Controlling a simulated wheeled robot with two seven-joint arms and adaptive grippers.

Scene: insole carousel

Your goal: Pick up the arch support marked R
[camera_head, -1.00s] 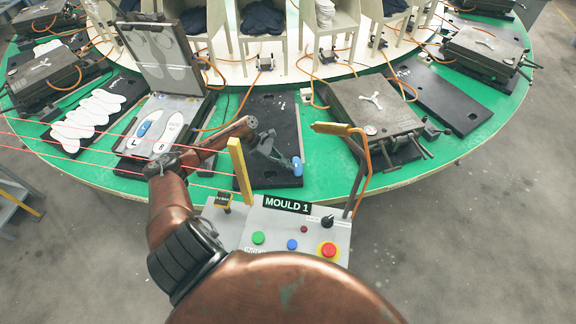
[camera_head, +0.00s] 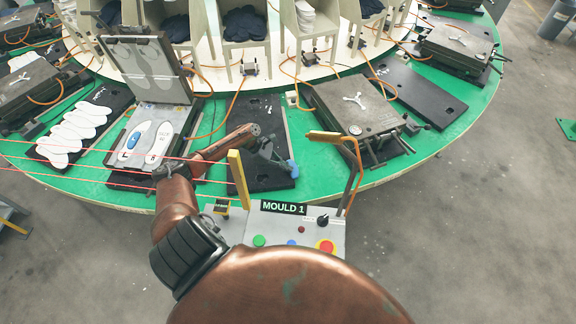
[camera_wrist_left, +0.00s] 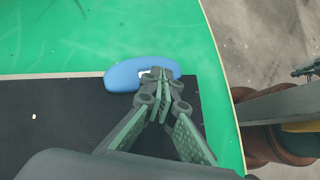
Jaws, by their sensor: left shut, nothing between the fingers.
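A blue arch support (camera_head: 292,168) lies at the front right corner of a black board (camera_head: 262,118). It also shows in the left wrist view (camera_wrist_left: 124,76), with a pale label mostly hidden behind my fingertips, so I cannot read its letter. My left gripper (camera_head: 283,166) is shut and empty. In the left wrist view its fingertips (camera_wrist_left: 158,74) overlap the support's middle; I cannot tell whether they touch it. Another blue arch support (camera_head: 133,138) lies on the insole marked L in the open mould (camera_head: 181,122). The insole beside it (camera_head: 158,143) is bare. My right gripper is out of view.
The MOULD 1 control panel (camera_head: 270,232) stands in front, with a yellow post (camera_head: 238,180) close to my left forearm. A closed mould (camera_head: 362,104) stands right of the board. White insoles (camera_head: 75,132) lie on the left. Red lines cross the left side.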

